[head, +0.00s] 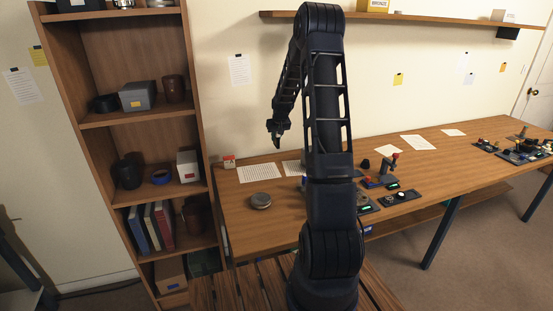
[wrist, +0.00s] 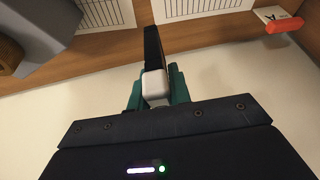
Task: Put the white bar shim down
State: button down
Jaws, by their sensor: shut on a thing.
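My gripper (head: 276,132) is raised in the air above the left part of the wooden workbench, in front of the wall. In the wrist view, my gripper (wrist: 155,85) is shut on the white bar shim (wrist: 155,86). The shim's light end face shows between the green-sided fingers, and the rest of it is hidden. In the head view the shim is too small to make out. The gripper is apart from the bench top (head: 234,205).
Printed sheets (head: 258,173) and a round grey tin (head: 261,200) lie on the bench's left part. Devices with levers (head: 380,175) stand right of my arm. A bookshelf (head: 135,120) with boxes and mugs is at left. A wall shelf (head: 420,22) runs above.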

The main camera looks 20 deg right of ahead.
notch_tip(320, 180, down, 12)
jog(key=shift+r, duration=0.1)
dwell(0.5)
jog(key=c, duration=1.3)
grip_release()
jog(key=shift+f, duration=0.2)
jog(key=shift+r, duration=0.1)
